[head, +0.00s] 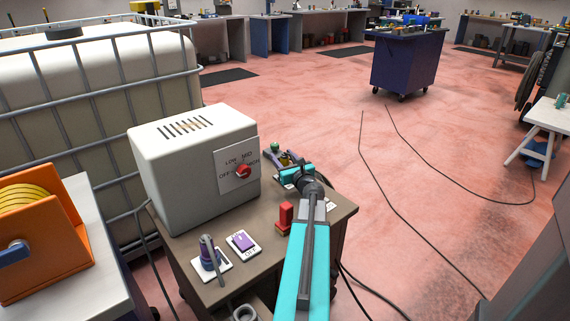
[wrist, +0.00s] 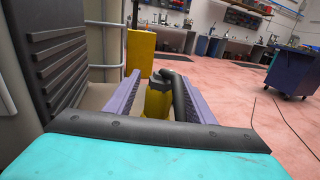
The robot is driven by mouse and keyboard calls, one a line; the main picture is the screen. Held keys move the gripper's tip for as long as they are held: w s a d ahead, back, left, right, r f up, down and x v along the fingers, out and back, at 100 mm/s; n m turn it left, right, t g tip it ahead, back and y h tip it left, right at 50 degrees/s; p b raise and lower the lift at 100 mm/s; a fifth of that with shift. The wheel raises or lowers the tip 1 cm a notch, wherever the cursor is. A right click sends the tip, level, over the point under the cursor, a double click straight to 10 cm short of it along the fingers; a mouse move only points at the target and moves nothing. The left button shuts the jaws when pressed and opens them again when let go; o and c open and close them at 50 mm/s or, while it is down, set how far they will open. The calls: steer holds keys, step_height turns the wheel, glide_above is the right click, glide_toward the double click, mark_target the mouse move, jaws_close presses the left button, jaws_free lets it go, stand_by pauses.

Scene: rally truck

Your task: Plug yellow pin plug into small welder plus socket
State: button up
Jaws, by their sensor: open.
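The small welder (head: 195,165) is a white box on a brown cart, with a slotted top and a red knob (head: 243,171) on its labelled front. I cannot make out its plus socket in either view. My gripper (head: 280,155) is beyond the welder's front right corner, partly hidden by my arm. In the wrist view my gripper (wrist: 155,95) has two purple fingers spread apart. A yellow plug (wrist: 157,103) with a thick dark bent cable (wrist: 181,93) shows between them, its lower part hidden by my gripper's body. I cannot tell whether the fingers touch it.
On the cart top (head: 260,265) are a purple switch (head: 243,242), a purple-and-grey lever (head: 209,256) and a red block (head: 285,217). A caged white tank (head: 90,90) stands behind the welder. Black cables lie on the open red floor to the right.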

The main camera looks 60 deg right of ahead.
steer(key=shift+x, duration=0.95)
steer(key=c, duration=1.2)
steer(key=shift+o, duration=0.2)
step_height(320, 180, up, 10)
steer(key=p, duration=0.2)
steer(key=shift+r+p, duration=0.2)
steer(key=shift+p, duration=0.15)
steer(key=shift+r, duration=0.35)
